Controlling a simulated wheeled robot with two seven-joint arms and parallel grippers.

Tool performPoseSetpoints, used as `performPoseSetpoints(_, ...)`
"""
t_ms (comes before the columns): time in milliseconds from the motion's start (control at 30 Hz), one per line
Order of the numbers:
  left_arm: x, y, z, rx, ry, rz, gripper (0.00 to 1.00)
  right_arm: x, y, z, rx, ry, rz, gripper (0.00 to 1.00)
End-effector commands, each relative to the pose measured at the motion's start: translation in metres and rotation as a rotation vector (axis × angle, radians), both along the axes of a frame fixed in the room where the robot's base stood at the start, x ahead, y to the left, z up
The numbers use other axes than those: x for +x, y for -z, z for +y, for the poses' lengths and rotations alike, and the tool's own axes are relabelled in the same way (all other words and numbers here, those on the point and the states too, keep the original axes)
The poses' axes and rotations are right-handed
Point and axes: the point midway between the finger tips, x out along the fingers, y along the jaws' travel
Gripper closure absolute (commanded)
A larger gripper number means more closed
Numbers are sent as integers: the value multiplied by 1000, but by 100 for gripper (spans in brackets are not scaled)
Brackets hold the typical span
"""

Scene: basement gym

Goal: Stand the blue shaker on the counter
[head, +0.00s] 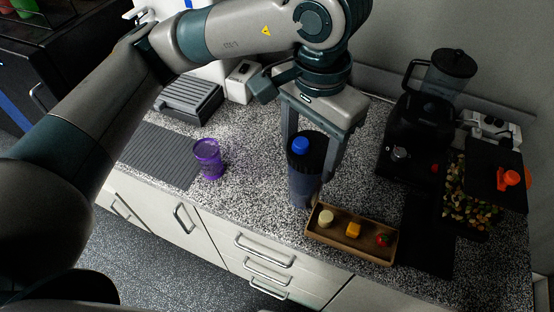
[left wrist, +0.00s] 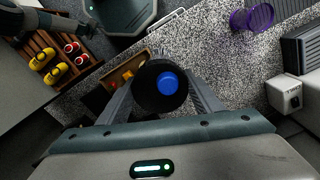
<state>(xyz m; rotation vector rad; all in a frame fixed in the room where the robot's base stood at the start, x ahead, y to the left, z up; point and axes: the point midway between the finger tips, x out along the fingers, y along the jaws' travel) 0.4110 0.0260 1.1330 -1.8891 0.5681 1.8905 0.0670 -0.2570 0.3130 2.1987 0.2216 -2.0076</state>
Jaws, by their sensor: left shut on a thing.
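The blue shaker (head: 304,184) has a black lid with a bright blue cap and looks upright over the front part of the speckled counter (head: 247,193). I cannot tell for sure whether its base touches the counter. My left gripper (head: 318,165) comes down from above and is shut on the shaker, one finger on each side. In the left wrist view the shaker's lid and blue cap (left wrist: 168,84) show end-on between the fingers.
A wooden tray (head: 345,246) with small food pieces lies right beside the shaker. A purple cup (head: 208,158) stands to the left near a grey ribbed mat (head: 160,153). A black blender (head: 425,110) stands at the back right. Counter between cup and shaker is clear.

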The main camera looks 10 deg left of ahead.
Motion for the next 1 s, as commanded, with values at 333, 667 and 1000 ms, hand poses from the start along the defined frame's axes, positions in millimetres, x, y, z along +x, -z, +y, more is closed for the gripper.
performPoseSetpoints(333,43,31,41,3,-8,4,84,0,-31,1,1,0,0,69)
performPoseSetpoints(667,77,60,71,1,-3,1,84,0,-50,1,1,1,0,69)
performPoseSetpoints(1000,79,64,73,0,0,-1,84,0,-49,1,1,1,-1,69)
